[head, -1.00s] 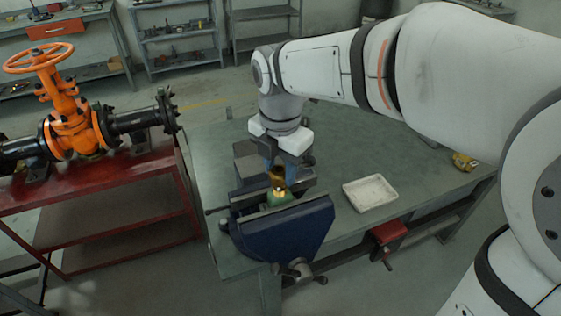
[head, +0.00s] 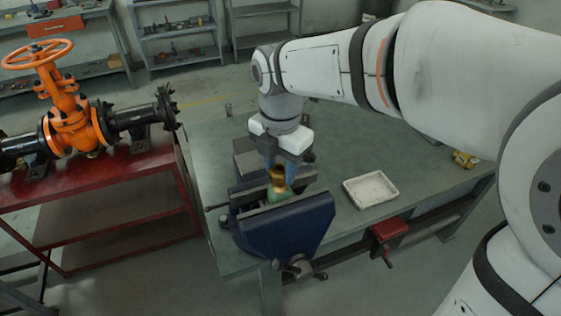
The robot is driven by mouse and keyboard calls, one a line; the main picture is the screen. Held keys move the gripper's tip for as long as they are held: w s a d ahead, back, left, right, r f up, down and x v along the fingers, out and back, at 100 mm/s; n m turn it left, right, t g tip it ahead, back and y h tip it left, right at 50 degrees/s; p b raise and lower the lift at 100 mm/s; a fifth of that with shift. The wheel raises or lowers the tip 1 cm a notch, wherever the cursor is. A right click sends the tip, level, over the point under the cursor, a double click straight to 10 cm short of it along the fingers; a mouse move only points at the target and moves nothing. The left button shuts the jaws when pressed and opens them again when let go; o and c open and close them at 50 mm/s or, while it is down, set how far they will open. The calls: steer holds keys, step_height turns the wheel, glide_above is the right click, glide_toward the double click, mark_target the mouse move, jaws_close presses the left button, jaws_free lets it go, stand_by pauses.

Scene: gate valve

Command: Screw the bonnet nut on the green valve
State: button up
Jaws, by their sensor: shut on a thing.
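The green valve (head: 279,195) stands upright between the jaws of the blue vise (head: 285,228) in the head view. Only a little of its green body shows above the jaws. The brass bonnet nut (head: 278,179) sits at its top. My gripper (head: 279,172) points down from above and is shut on the bonnet nut. The fingers partly hide the nut, and the threads cannot be seen.
The vise is on a green workbench (head: 215,160). A white tray (head: 370,189) lies to its right, and a small yellow object (head: 464,160) is near the bench's right edge. An orange gate valve (head: 72,130) on a red stand (head: 100,190) is at the left.

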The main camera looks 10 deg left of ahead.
steer(key=shift+f+b, duration=0.65)
steer(key=shift+f, duration=0.45)
stand_by(1.7)
steer(key=o, duration=1.1)
steer(key=shift+r, duration=0.15)
steer(key=shift+r+p, duration=2.8)
steer(key=shift+r, duration=0.55)
